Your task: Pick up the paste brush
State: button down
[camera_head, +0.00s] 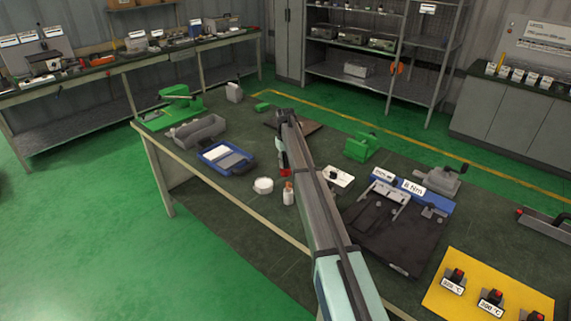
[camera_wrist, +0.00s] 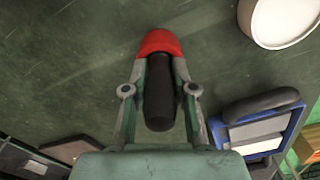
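A short tool with a black handle and a rounded red end (camera_wrist: 160,43) lies between my gripper's fingers in the wrist view. It looks like the paste brush, but no bristles show. My gripper (camera_wrist: 160,68) has a finger close against each side of it and appears shut on it. In the head view my gripper (camera_head: 284,150) is over the workbench, largely hidden by my arm, and the red end (camera_head: 283,171) shows beside it. I cannot tell whether the tool touches the bench.
A white round tub (camera_head: 263,186) and a white bottle with a reddish cap (camera_head: 289,196) stand just in front.

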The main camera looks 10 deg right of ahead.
jog(key=shift+r, duration=0.1)
dwell(0.3)
notch_tip(320, 180, up, 20)
jog(key=b, duration=0.5)
jog(key=shift+b, duration=0.3)
dwell(1.5)
